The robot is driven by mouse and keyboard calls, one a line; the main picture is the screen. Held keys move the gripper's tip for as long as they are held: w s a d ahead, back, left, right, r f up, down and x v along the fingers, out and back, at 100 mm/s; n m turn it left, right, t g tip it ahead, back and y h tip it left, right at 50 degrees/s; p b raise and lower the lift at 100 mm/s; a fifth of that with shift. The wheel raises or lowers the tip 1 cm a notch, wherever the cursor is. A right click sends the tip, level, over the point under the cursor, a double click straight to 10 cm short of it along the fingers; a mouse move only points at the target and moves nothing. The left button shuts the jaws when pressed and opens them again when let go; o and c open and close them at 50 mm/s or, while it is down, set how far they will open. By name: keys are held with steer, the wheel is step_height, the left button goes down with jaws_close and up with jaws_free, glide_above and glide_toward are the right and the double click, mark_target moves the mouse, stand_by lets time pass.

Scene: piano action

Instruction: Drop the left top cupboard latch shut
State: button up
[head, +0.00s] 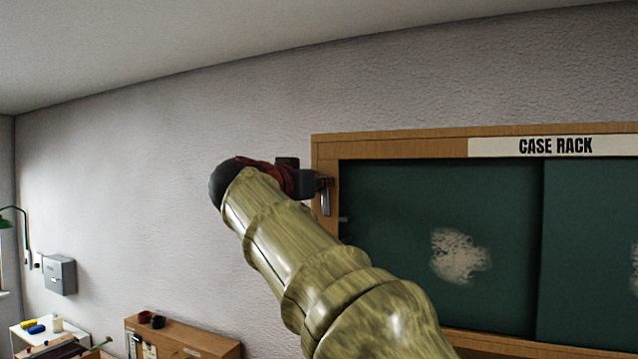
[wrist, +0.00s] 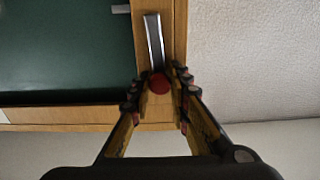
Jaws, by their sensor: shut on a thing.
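The left top cupboard latch (head: 325,200) is a narrow grey metal bar on the left wooden upright of the case rack, near its top corner. In the wrist view the latch bar (wrist: 154,42) runs along the upright, with a round red knob (wrist: 160,84) at its end. My gripper (wrist: 161,82) has its fingers on either side of this knob and is shut on it. In the head view my gripper (head: 320,184) is at the upper end of the bar, and its fingertips are too small to make out.
The case rack has green panels (head: 400,290) in a wooden frame (head: 400,146). A small grey piece (head: 344,219) sits at the panel's left edge, beside the latch. Bare wall (head: 130,200) lies left of the rack. A low wooden cabinet (head: 185,337) stands below left.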

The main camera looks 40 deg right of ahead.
mark_target(336, 189)
jaws_close()
steer(key=shift+s+f+b, duration=0.1)
steer(key=shift+s+b, duration=0.05)
steer(key=shift+b, duration=0.45)
steer(key=shift+s+d+m+b, duration=0.1)
steer(key=shift+m+b, duration=0.3)
steer(key=shift+b, duration=0.1)
steer(key=m+b, duration=0.1)
steer(key=b, duration=0.1)
steer(key=s+m+b, duration=0.1)
steer(key=b, duration=0.2)
steer(key=s+d+f+m+b, duration=0.1)
steer(key=m+b, duration=0.1)
steer(key=b, duration=0.1)
steer(key=shift+s, duration=0.2)
steer(key=m+b, duration=0.1)
steer(key=b, duration=0.2)
steer(key=shift+s+d+f+m, duration=0.15)
steer(key=shift+s+m, duration=0.25)
steer(key=shift+s+d+f+m+b, duration=0.25)
steer(key=shift+s+f+m+b, duration=0.5)
steer(key=shift+m+b, duration=1.3)
steer(key=shift+s+d+f+m+b, duration=0.2)
steer(key=shift+s+f+m+b, duration=0.2)
steer(key=shift+f+m+b, duration=1.2)
steer(key=shift+s+d+f+m+b, duration=0.25)
steer(key=shift+s+f+m+b, duration=0.25)
steer(key=shift+m+b, duration=2)
